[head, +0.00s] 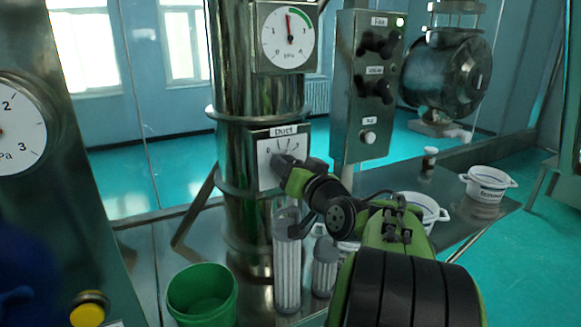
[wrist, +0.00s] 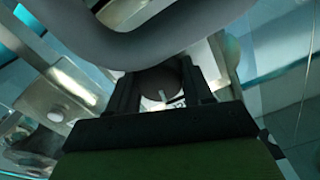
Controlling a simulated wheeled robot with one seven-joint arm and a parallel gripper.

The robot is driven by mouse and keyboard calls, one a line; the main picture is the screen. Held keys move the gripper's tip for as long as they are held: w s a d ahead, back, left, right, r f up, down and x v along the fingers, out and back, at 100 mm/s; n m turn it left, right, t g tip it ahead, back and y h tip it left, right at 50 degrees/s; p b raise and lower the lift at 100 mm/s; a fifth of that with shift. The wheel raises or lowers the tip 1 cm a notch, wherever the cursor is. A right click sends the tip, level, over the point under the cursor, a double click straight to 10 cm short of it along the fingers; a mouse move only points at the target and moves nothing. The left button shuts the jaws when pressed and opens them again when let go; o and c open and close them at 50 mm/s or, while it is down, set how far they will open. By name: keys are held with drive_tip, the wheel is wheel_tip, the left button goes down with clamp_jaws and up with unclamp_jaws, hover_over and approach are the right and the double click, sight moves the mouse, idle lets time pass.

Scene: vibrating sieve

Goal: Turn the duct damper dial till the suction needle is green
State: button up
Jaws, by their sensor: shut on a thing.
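The duct damper dial is a white plate (head: 265,172) labelled "Duct" on the shiny vertical duct (head: 235,80). My gripper (head: 283,163) is at the plate, shut on the dial's knob, which the fingers mostly hide in the head view. In the wrist view the two dark fingers (wrist: 162,90) stand either side of a dark round knob (wrist: 160,80). The suction gauge (head: 287,36) above has a white face and a green arc at its upper right. Its needle points almost straight up, near the left end of the green arc; I cannot tell if it is inside.
A control box (head: 368,85) with knobs and a lit green lamp hangs right of the duct. Another large gauge (head: 15,130) is at the left edge. A green bucket (head: 203,295), grey ribbed filters (head: 287,265) and white tubs (head: 487,184) stand around the arm.

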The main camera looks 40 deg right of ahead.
drive_tip(key=shift+r, duration=0.1)
drive_tip(key=o, duration=1)
drive_tip(key=b+v, duration=0.2)
drive_tip(key=v, duration=1.4)
drive_tip(key=shift+b, duration=0.4)
drive_tip(key=shift+w, duration=0.15)
